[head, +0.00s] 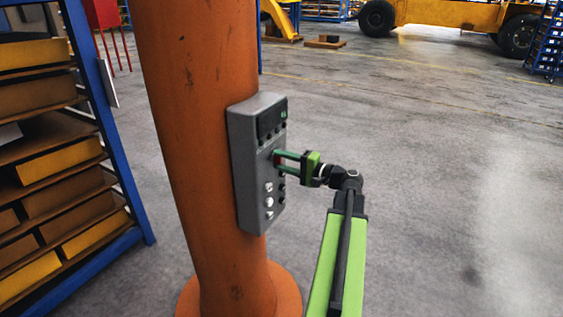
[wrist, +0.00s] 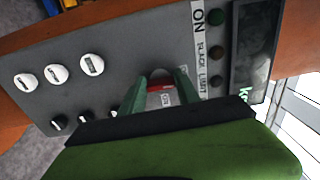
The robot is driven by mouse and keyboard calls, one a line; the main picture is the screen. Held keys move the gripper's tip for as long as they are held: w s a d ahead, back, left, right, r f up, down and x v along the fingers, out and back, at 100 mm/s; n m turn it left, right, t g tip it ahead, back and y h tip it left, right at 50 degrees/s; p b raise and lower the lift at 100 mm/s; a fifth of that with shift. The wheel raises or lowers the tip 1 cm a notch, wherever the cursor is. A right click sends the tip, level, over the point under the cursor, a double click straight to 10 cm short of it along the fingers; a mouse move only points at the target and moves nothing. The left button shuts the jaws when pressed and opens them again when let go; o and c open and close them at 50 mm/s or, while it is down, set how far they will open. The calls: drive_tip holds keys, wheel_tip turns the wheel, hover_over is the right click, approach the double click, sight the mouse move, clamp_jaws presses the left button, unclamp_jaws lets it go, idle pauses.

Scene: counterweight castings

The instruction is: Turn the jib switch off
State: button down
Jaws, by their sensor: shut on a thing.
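A grey control box (head: 245,165) is fixed upright on the orange column. It fills much of the wrist view (wrist: 130,45), turned on its side. My gripper (head: 276,159) reaches the box front from the right, below its dark display. In the wrist view my green fingers (wrist: 160,78) stand on either side of a small switch (wrist: 160,87) with a red part, and are shut on it. A small white label beside it is too blurred to read surely. The switch's position is partly hidden by the fingers. I cannot tell whether this is the jib switch.
Several round white dials (wrist: 57,74) and small dark knobs (wrist: 58,123) lie close to my fingers. A strip reading "ON" (wrist: 198,17) and a dark display (wrist: 252,50) are at the right. A blue-framed shelf (head: 105,110) stands left of the orange column (head: 190,120). Floor at right is open.

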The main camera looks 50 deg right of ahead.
drive_tip(key=c, duration=0.9)
unclamp_jaws()
drive_tip(key=v, duration=1.7)
drive_tip(key=shift+s+f, duration=0.1)
drive_tip(key=shift+s, duration=0.15)
drive_tip(key=w+a+f+n+g+y, duration=0.25)
drive_tip(key=w+a+f+g, duration=0.3)
drive_tip(key=w+a, duration=0.45)
drive_tip(key=w+a+f+n+g+y, duration=0.1)
drive_tip(key=w+a+f+n+g, duration=0.25)
drive_tip(key=w+a+f, duration=0.6)
drive_tip(key=a+f+n+g+h, duration=0.2)
drive_tip(key=a+f+n, duration=0.1)
drive_tip(key=a, duration=0.7)
drive_tip(key=a+f+n+g+h, duration=0.2)
drive_tip(key=a+n+g+h, duration=0.1)
drive_tip(key=a, duration=0.7)
drive_tip(key=a+f+n+g+h, duration=0.3)
drive_tip(key=a, duration=0.8)
drive_tip(key=shift+f, duration=0.35)
